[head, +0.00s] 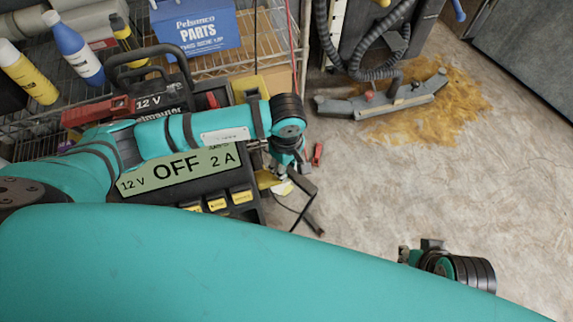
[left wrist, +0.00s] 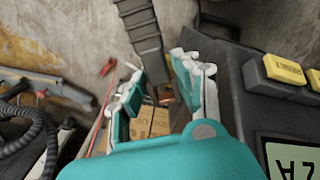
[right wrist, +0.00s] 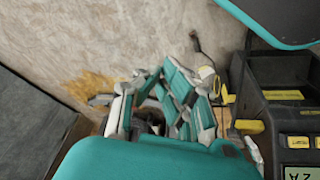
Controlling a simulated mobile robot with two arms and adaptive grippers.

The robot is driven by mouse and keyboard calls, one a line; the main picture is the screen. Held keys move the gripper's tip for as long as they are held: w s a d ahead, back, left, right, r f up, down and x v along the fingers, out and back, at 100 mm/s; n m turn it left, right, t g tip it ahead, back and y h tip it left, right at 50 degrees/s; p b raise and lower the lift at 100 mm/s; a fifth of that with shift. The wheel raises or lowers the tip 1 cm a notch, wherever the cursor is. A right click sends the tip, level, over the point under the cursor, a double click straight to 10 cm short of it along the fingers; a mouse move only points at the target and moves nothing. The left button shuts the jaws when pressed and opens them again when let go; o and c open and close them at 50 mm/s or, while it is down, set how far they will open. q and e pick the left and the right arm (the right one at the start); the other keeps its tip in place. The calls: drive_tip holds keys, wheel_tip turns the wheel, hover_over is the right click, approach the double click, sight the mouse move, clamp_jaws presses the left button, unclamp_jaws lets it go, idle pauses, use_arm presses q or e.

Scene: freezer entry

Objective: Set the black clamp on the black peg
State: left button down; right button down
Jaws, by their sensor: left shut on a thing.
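The black clamp (head: 306,205) is a dark, ribbed-handled clamp hanging beside the front right corner of the charger. In the left wrist view its handle (left wrist: 142,35) points away, and a copper-coloured jaw shows between the fingers. My left gripper (head: 287,165) is shut on the clamp; its fingers also show in the left wrist view (left wrist: 160,85). My right gripper (head: 410,255) is low on the right, apart from the clamp. Its fingers (right wrist: 163,80) lean toward each other in the right wrist view; how far they are open is unclear. I cannot make out the black peg.
The black battery charger (head: 180,180), reading "12 V OFF 2 A", stands below my left forearm. A red clamp (head: 317,153) is right of my left gripper. A wire shelf (head: 270,60) holds bottles and a blue parts box (head: 195,28). A floor nozzle (head: 385,100) lies by a brown spill.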

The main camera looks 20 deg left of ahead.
drive_tip(key=shift+w, duration=0.2)
use_arm(q)
drive_tip(key=shift+f, duration=0.15)
use_arm(e)
drive_tip(key=shift+w+a+r+t, duration=0.1)
drive_tip(key=shift+w+a+t, duration=0.1)
drive_tip(key=shift+w+t, duration=0.3)
drive_tip(key=shift+w, duration=0.2)
use_arm(q)
drive_tip(key=shift+f, duration=0.1)
use_arm(e)
drive_tip(key=shift+w+a+r, duration=0.1)
drive_tip(key=shift+w, duration=0.2)
use_arm(q)
drive_tip(key=shift+b, duration=0.3)
use_arm(e)
drive_tip(key=shift+w, duration=0.1)
use_arm(q)
drive_tip(key=shift+f, duration=0.1)
use_arm(e)
drive_tip(key=shift+w+a+t, duration=0.1)
drive_tip(key=shift+w+t, duration=0.15)
drive_tip(key=shift+t, duration=0.05)
use_arm(q)
drive_tip(key=shift+f, duration=0.1)
use_arm(e)
drive_tip(key=shift+w+a+r, duration=0.1)
drive_tip(key=shift+w+a, duration=0.05)
drive_tip(key=shift+w, duration=0.1)
